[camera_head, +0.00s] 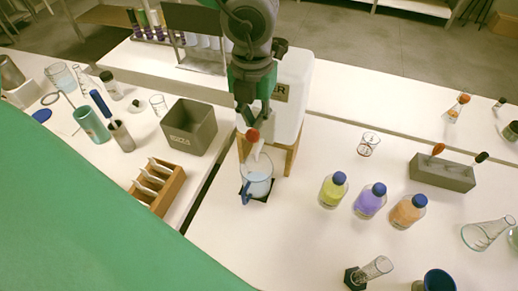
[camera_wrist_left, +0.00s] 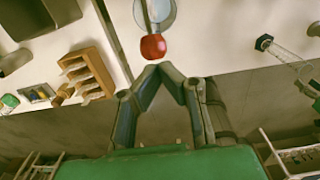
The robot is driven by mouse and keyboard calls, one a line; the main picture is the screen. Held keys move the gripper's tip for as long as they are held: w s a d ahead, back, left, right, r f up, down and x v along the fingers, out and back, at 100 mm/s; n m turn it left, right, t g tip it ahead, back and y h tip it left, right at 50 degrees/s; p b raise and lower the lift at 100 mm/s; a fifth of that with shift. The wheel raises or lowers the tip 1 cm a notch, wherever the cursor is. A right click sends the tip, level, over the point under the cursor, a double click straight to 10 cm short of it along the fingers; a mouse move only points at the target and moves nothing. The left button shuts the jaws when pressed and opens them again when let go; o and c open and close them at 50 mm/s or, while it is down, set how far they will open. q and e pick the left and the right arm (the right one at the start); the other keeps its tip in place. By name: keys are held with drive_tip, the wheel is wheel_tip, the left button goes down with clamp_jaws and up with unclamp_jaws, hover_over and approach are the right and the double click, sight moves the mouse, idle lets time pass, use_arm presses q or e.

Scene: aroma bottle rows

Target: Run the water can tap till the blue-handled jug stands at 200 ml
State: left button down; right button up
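The white water can (camera_head: 295,88) stands on a wooden stand (camera_head: 291,158), with its red tap knob (camera_head: 252,134) facing front. The clear blue-handled jug (camera_head: 258,176) stands upright below the spout on a small dark pad (camera_head: 264,197), its blue handle (camera_head: 246,194) toward the front. Its water level is too small to read. My left gripper (camera_head: 250,117) is just above the knob. In the left wrist view its fingertips (camera_wrist_left: 161,68) meet, with the red knob (camera_wrist_left: 153,46) just beyond them; contact is unclear. My right gripper is not in view.
Yellow (camera_head: 332,190), purple (camera_head: 370,200) and orange (camera_head: 408,211) bottles with blue caps stand right of the jug. A grey bin (camera_head: 188,127) and a wooden rack (camera_head: 158,187) are on the left table, across a gap. A grey block (camera_head: 442,174) is farther right.

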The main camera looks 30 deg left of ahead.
use_arm(q)
drive_tip(key=shift+a+f, duration=0.6)
drive_tip(key=shift+a, duration=0.1)
drive_tip(key=shift+d+f+b, duration=0.15)
drive_tip(key=shift+d+b, duration=0.2)
drive_tip(key=shift+d, duration=0.05)
drive_tip(key=shift+d+f, duration=0.15)
drive_tip(key=shift+f, duration=0.1)
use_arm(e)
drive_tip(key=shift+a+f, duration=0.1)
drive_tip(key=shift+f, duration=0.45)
use_arm(q)
drive_tip(key=shift+f, duration=0.1)
